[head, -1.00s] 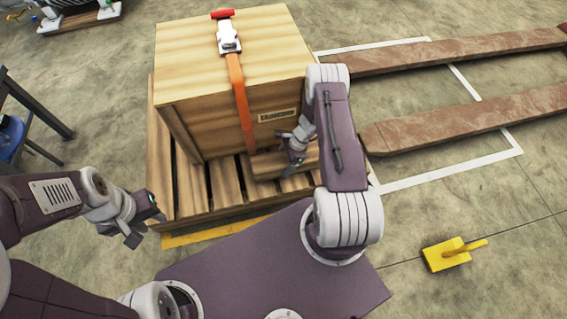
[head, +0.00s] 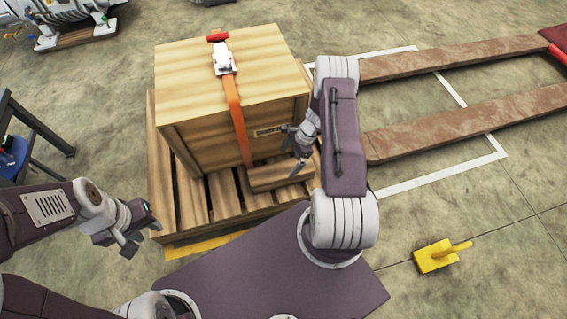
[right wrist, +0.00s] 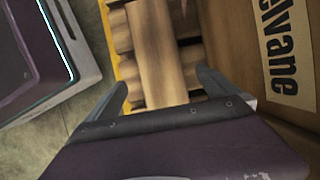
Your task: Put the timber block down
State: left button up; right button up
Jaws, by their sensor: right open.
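The timber block (head: 276,177) lies on the slats of the wooden pallet (head: 192,202), close along the front of the large wooden crate (head: 232,85). In the right wrist view the block (right wrist: 158,45) runs away from me across the slats, beyond and between my fingertips. My right gripper (head: 297,170) is open, just above the block's right end, and seems clear of it. My left gripper (head: 143,238) is open and empty, off the pallet's near left corner.
An orange strap (head: 235,103) runs over the crate. Two brown forks (head: 440,128) lie on the floor at right. A yellow tool (head: 436,257) lies on the floor at lower right. A blue stool (head: 14,158) stands at left.

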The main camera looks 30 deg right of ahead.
jog(key=shift+s+d+r, duration=0.1)
jog(key=shift+d+r, duration=0.1)
jog(key=shift+r, duration=0.3)
notch_tip(320, 180, up, 6)
jog(key=a+n, duration=0.2)
jog(key=n, duration=0.2)
notch_tip(320, 180, up, 10)
jog(key=n+h, duration=0.2)
jog(key=n, duration=0.5)
send_over(284, 169)
jog(key=s+a, duration=0.3)
jog(key=a, duration=0.2)
jog(key=s+a+r+n+h, duration=0.2)
jog(key=s+a+r+n, duration=0.2)
jog(key=s+r+n, duration=0.3)
jog(key=s+n, duration=0.2)
jog(key=shift+s+a+r+n, duration=0.15)
jog(key=shift+a+r+n, duration=0.15)
jog(key=shift+r, duration=0.1)
notch_tip(284, 169, up, 42)
jog(key=p, duration=4.2)
